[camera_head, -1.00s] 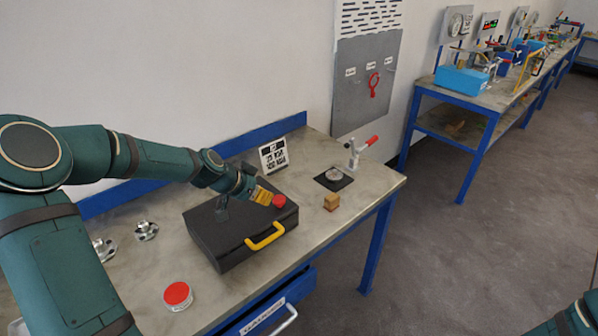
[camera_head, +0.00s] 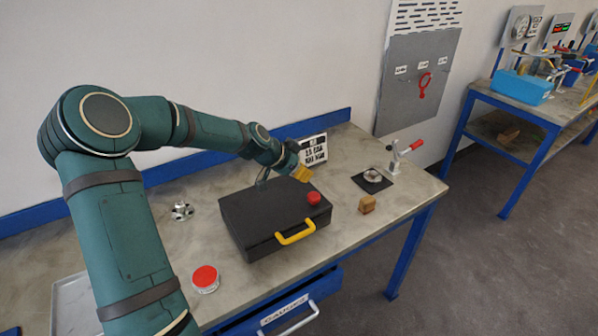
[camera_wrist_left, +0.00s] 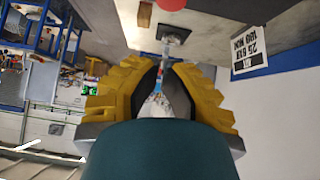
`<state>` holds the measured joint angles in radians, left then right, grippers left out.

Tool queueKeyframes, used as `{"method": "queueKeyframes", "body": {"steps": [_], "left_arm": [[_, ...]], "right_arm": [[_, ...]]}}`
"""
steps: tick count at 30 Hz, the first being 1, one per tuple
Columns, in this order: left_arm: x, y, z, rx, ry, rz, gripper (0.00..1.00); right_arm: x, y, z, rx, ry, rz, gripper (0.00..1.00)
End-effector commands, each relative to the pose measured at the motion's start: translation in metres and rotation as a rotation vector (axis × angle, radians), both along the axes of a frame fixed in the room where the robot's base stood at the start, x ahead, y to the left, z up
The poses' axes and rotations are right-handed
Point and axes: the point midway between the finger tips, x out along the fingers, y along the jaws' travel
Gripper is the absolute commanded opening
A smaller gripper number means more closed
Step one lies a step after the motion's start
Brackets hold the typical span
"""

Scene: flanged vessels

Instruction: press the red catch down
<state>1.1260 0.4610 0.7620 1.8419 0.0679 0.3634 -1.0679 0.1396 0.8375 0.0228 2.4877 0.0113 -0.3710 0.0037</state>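The red catch (camera_head: 313,198) appears to be the round red knob on the right part of the black case's lid (camera_head: 272,213). It stands proud of the lid; whether it is pressed cannot be told. In the left wrist view, red at the top edge (camera_wrist_left: 172,4) looks like the same knob. My left gripper (camera_head: 302,174) hangs just behind and above the knob, apart from it in the picture. In the left wrist view its yellow fingers (camera_wrist_left: 163,70) stand apart with nothing between them. My right gripper is not in view.
The case has a yellow handle (camera_head: 296,233). A wooden block (camera_head: 367,204), a disc on a black mat (camera_head: 373,178) and a red-handled clamp (camera_head: 405,151) stand to the right. A sign (camera_head: 314,150) stands behind. A red-topped tin (camera_head: 206,279) is at the front left.

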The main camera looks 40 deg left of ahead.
Motion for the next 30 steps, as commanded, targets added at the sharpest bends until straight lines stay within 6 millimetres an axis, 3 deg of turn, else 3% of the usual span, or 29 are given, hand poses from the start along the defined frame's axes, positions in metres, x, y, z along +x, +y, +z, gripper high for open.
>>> {"method": "queueKeyframes", "body": {"steps": [9,15,21,30], "left_arm": [[0.040,-0.020,-0.045,-0.001,0.000,-0.003,0.00],[0.038,-0.020,-0.074,-0.002,0.003,0.000,0.00],[0.037,-0.020,-0.085,0.000,0.001,0.001,0.00],[0.037,-0.020,-0.086,0.000,0.000,0.000,0.00]], "right_arm": [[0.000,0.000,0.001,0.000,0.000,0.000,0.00],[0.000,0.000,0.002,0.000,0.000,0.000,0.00],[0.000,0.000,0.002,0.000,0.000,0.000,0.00],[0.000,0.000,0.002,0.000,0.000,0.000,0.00]]}}
